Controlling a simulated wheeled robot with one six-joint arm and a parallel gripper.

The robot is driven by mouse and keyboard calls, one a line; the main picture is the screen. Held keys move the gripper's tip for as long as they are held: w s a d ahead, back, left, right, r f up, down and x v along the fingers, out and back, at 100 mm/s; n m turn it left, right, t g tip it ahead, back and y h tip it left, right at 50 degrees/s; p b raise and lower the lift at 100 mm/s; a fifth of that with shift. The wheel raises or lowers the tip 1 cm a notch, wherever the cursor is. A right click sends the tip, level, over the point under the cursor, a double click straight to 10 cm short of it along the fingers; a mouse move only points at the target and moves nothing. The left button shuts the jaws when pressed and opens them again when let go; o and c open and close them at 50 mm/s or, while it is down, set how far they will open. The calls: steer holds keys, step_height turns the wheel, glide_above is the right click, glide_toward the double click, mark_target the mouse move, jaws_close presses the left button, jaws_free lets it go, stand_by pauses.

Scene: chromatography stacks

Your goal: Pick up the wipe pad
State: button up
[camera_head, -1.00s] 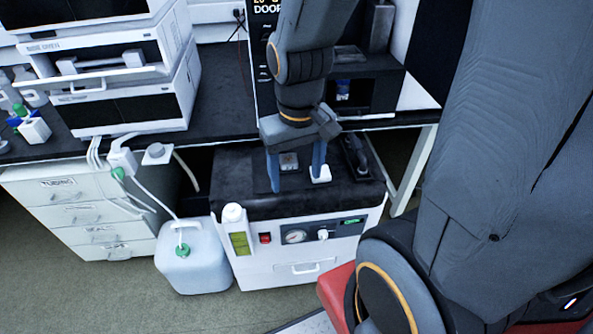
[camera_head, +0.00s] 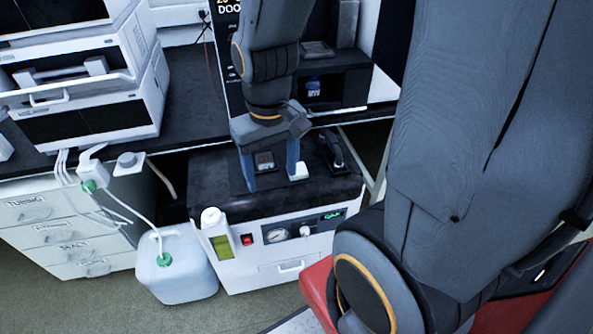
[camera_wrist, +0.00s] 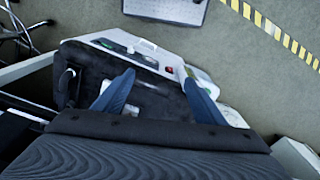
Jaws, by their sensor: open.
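A small white pad-like piece (camera_head: 298,171) lies on the dark top of the low white unit, at the tip of the right finger in the head view. I take it to be the wipe pad, but cannot be sure. A pale piece (camera_wrist: 131,110) shows beside the left finger in the wrist view. My gripper (camera_head: 273,182) points down over the dark top, fingers apart. It also shows in the wrist view (camera_wrist: 158,78). A small grey square item (camera_head: 264,160) lies behind the gap between the fingers. Whether a finger touches the white piece cannot be told.
The low white unit (camera_head: 275,270) has a gauge and red switch in front. The bench (camera_head: 190,110) with instruments rises behind.

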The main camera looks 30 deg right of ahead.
steer(key=shift+o, duration=0.6)
steer(key=m+b, duration=0.5)
steer(key=m, duration=1.6)
glide_above(298, 168)
steer(key=shift+g, duration=0.3)
steer(key=f, duration=1.1)
steer(key=shift+a, duration=0.2)
steer(key=shift+w+d+f, duration=0.1)
steer(key=shift+f, duration=0.15)
steer(key=shift+d+f+p, duration=0.1)
steer(key=shift+f+p, duration=0.5)
steer(key=shift+f, duration=3)
steer(key=c, duration=1.2)
steer(key=shift+r, duration=0.1)
